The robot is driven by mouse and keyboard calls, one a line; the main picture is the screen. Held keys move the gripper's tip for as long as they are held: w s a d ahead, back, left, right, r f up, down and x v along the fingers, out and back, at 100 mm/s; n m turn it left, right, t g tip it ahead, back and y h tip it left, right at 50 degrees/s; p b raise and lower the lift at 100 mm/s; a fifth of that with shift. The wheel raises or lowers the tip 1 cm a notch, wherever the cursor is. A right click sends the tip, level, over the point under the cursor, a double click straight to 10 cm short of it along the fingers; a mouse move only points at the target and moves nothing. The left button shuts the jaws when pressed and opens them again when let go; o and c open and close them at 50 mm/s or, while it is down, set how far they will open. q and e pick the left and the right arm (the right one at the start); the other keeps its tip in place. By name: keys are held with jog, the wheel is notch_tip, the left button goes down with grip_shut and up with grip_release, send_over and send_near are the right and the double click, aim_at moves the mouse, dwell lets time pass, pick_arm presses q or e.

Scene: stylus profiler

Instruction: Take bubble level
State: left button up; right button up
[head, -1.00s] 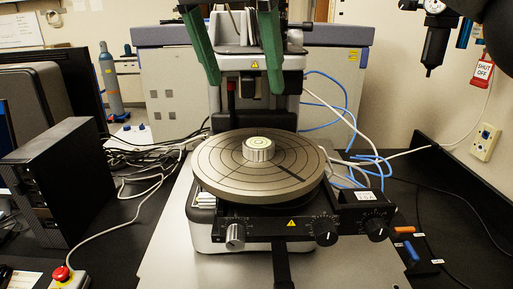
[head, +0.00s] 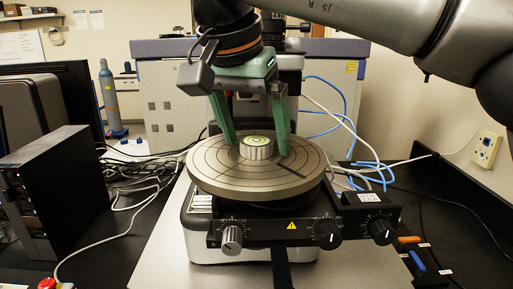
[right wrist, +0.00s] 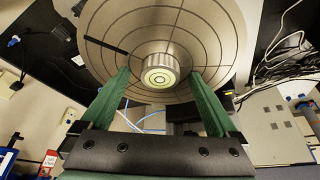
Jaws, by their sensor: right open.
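The bubble level (head: 256,148) is a small silver ribbed cylinder with a pale green top. It stands upright near the middle of the round grey stage (head: 215,180). In the right wrist view the bubble level (right wrist: 159,76) shows beyond and between my fingertips. My right gripper (head: 257,148), with green fingers, is open. Its fingers point down on either side of the bubble level, with a gap on each side. In the right wrist view the gripper (right wrist: 160,76) holds nothing. My left gripper is not in view.
A black computer box (head: 55,165) stands at left. Blue and white cables (head: 375,172) lie at right.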

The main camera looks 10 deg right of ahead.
aim_at(259, 138)
jog(key=shift+c, duration=0.2)
grip_shut()
dwell(0.5)
jog(key=shift+r, duration=0.15)
jog(key=shift+r, duration=0.25)
notch_tip(259, 138, up, 2)
jog(key=shift+r+p, duration=0.1)
jog(key=shift+p, duration=0.4)
jog(key=s+a+r+p, duration=0.4)
jog(key=s+a+r, duration=0.5)
jog(key=s+r, duration=0.1)
jog(key=shift+s+a, duration=0.15)
jog(key=shift+s, duration=0.1)
